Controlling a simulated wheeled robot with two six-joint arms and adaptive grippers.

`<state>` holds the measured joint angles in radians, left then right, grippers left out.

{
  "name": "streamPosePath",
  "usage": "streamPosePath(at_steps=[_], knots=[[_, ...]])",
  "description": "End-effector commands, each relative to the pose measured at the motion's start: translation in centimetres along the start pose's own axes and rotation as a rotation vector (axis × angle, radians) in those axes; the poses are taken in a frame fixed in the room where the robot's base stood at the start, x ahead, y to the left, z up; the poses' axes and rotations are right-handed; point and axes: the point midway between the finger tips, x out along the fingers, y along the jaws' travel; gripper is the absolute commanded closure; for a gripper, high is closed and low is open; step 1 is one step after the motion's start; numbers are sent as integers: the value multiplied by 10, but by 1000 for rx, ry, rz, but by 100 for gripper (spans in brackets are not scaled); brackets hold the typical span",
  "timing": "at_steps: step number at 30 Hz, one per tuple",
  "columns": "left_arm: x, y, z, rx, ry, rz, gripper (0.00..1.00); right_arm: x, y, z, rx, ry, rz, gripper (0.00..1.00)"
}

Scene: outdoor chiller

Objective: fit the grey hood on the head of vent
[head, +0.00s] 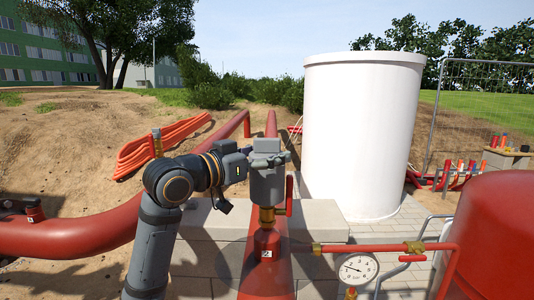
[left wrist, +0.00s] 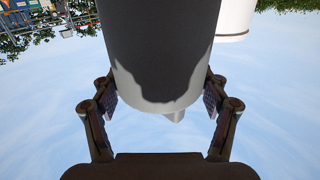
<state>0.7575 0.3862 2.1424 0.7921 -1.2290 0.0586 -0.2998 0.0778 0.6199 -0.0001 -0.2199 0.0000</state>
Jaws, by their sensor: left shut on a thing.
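The grey hood (head: 268,187) is a grey cylinder with a blocky top, held roughly upright in the middle of the head view. My left gripper (head: 264,160) is shut on it near its top, coming from the left. In the left wrist view the hood (left wrist: 160,45) fills the space between both finger pads, with a small nub beyond its rounded edge. Directly below the hood in the head view is the brass vent fitting (head: 267,217) on a red pipe with a number tag. The vent's head is hidden; I cannot tell whether the hood touches it. My right gripper is out of view.
A red handle (head: 289,195) stands just right of the hood. Pale blocks (head: 318,222) lie behind the pipe. A white tank (head: 362,135) stands behind right. A pressure gauge (head: 356,268) and a red vessel (head: 500,235) are at the front right. A thick red pipe (head: 75,235) runs left.

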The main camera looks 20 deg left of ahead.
Motion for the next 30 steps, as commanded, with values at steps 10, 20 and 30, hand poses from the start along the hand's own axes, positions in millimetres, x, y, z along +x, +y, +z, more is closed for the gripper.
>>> streamPosePath(at_steps=[10, 20, 30], knots=[[0, 0, 12, 0, 0, 0, 82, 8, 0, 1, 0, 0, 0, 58], [0, 0, 18, 1, 2, 0, 82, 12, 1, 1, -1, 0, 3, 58], [0, 0, 18, 0, 1, 0, 0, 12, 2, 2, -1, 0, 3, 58]])
